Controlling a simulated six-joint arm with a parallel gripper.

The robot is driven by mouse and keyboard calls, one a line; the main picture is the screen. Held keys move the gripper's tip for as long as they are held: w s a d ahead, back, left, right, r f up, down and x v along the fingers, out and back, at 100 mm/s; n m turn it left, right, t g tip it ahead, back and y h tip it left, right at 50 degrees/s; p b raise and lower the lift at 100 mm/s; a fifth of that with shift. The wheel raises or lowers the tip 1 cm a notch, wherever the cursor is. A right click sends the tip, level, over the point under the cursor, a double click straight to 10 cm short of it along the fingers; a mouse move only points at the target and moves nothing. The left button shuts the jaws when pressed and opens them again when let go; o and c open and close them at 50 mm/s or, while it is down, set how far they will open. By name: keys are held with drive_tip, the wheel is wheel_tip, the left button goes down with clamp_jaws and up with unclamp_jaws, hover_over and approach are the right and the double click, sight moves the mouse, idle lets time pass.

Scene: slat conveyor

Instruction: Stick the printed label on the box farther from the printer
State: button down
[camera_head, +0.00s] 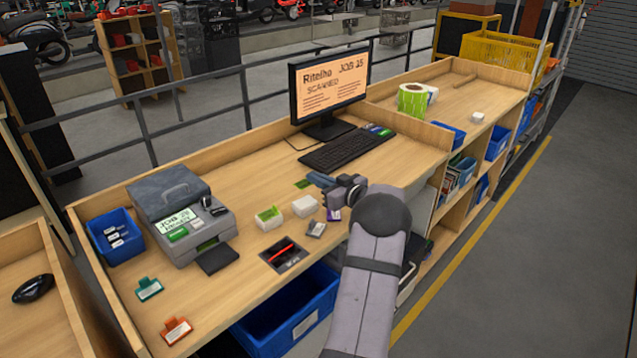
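The grey printer (170,195) stands at the left of the bench, with a lit screen. Two small white boxes sit on the bench to its right. The nearer box (269,218) has a green patch on it. The farther box (304,206) looks plain white. My gripper (317,179) is just behind and right of the farther box, pointing left. A small green label (303,184) shows at its fingertips. Whether the fingers hold the label or it lies on the bench beneath cannot be told. The finger gap is too small to read.
A monitor (330,85) and keyboard (345,150) stand behind my gripper. Bench space between printer and monitor is clear.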

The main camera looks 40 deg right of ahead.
idle(0.3)
drive_tip(key=shift+d+f+b, duration=0.1)
drive_tip(key=shift+f+b, duration=2.7)
drive_tip(key=shift+f, duration=0.15)
drive_tip(key=shift+f+p, duration=0.1)
drive_tip(key=shift+p, duration=0.5)
idle(0.6)
drive_tip(key=shift+f, duration=0.7)
idle(2.3)
drive_tip(key=c, duration=1.5)
unclamp_jaws()
drive_tip(key=shift+r, duration=0.1)
drive_tip(key=shift+c, duration=0.2)
